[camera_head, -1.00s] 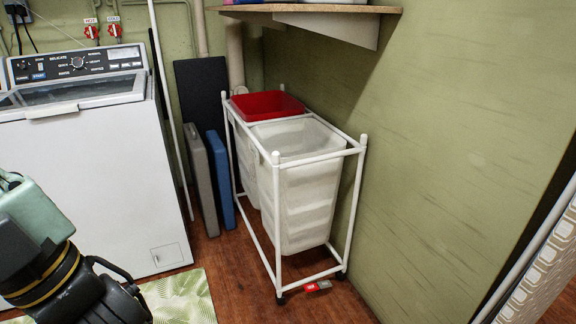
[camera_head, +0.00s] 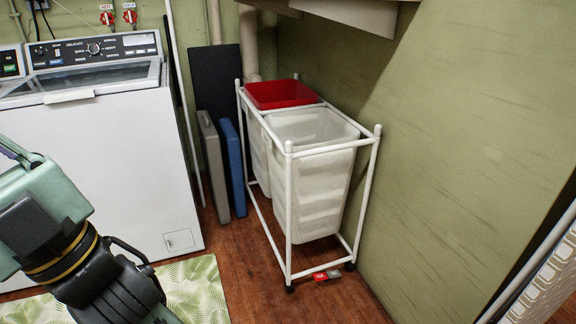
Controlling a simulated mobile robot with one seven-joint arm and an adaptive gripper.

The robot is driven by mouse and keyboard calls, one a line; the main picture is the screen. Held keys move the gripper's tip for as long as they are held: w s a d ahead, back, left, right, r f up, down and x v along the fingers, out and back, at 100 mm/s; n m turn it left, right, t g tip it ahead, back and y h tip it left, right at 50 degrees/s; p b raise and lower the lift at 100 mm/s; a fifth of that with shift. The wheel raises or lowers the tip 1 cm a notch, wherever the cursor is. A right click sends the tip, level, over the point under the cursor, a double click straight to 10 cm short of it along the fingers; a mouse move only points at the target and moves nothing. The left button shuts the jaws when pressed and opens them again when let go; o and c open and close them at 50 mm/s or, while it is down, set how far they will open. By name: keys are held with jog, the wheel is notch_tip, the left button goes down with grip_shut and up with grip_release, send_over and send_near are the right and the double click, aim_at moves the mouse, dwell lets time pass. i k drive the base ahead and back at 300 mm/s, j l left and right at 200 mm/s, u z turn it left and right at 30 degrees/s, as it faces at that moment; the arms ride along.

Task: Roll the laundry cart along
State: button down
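The laundry cart (camera_head: 290,205) is a white tube frame on small dark casters, standing along the green wall right of centre. It holds a white bin (camera_head: 312,185) at its near end and a red bin (camera_head: 272,95) at its far end. My gripper (camera_head: 150,312) is at the lower left, cut by the bottom edge. It is apart from the cart, with floor between them. Its fingertips are not clearly shown.
A white washing machine (camera_head: 100,170) stands at the left. Grey (camera_head: 213,165) and blue (camera_head: 233,165) flat panels lean between it and the cart. A leaf-patterned mat (camera_head: 195,290) lies in front. A small red and grey item (camera_head: 326,275) lies under the cart's near end. Wooden floor (camera_head: 245,285) is clear left of the cart.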

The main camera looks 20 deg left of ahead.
aim_at(295, 170)
jog(key=i+l, duration=0.55)
jog(key=l, duration=0.15)
jog(key=u, duration=1.65)
